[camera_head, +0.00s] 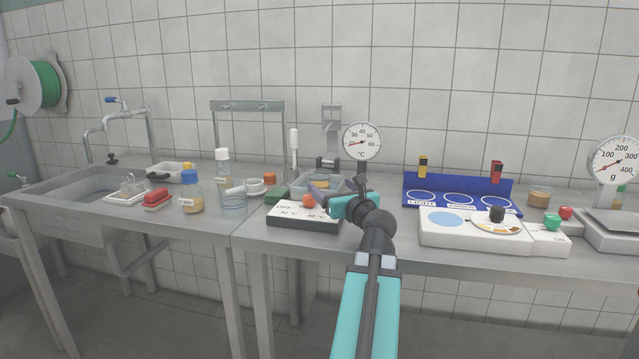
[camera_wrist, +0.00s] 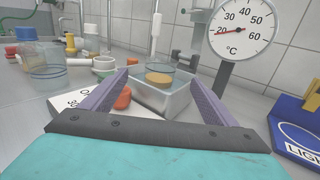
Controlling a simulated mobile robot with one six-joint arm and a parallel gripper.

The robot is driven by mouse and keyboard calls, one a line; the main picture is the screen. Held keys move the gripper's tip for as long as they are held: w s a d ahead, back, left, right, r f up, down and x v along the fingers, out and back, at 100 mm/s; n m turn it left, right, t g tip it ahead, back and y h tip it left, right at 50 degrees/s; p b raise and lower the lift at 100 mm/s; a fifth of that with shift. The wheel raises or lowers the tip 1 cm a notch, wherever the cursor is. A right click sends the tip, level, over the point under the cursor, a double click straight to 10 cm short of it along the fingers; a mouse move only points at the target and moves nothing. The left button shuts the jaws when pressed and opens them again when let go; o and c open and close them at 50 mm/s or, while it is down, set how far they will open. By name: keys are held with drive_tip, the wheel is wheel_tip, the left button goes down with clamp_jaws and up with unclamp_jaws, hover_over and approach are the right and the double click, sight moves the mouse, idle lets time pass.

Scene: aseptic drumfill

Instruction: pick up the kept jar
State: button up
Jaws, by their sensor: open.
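A small clear jar with amber contents (camera_wrist: 158,76) stands in a grey open bath (camera_wrist: 165,103) straight ahead in the wrist view. In the head view the bath (camera_head: 296,190) is partly hidden by my arm, and the jar (camera_head: 320,184) shows only in part.
A dial thermometer (camera_head: 362,142) stands right of the bath. A white control box with a red knob (camera_head: 290,214) lies in front. A blue labelled rack (camera_head: 460,200) is to the right, bottles and an empty beaker (camera_head: 234,205) to the left.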

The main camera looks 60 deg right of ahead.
sight(324, 179)
drive_tip(key=shift+w+d+r+p, duration=0.15)
drive_tip(key=shift+w+d+p, duration=0.25)
drive_tip(key=shift+p, duration=2.6)
drive_tip(key=p, duration=0.5)
drive_tip(key=shift+w+d, duration=0.1)
drive_tip(key=shift+w, duration=0.15)
drive_tip(key=p+x, duration=0.2)
drive_tip(key=p, duration=0.1)
drive_tip(key=shift+d, duration=0.1)
drive_tip(key=shift+w+d+p, duration=0.2)
drive_tip(key=shift+w+p, duration=0.1)
drive_tip(key=shift+p, duration=0.4)
drive_tip(key=shift+f, duration=0.2)
drive_tip(key=shift+w, duration=0.1)
drive_tip(key=shift+x, duration=2.55)
drive_tip(key=shift+d+r, duration=0.1)
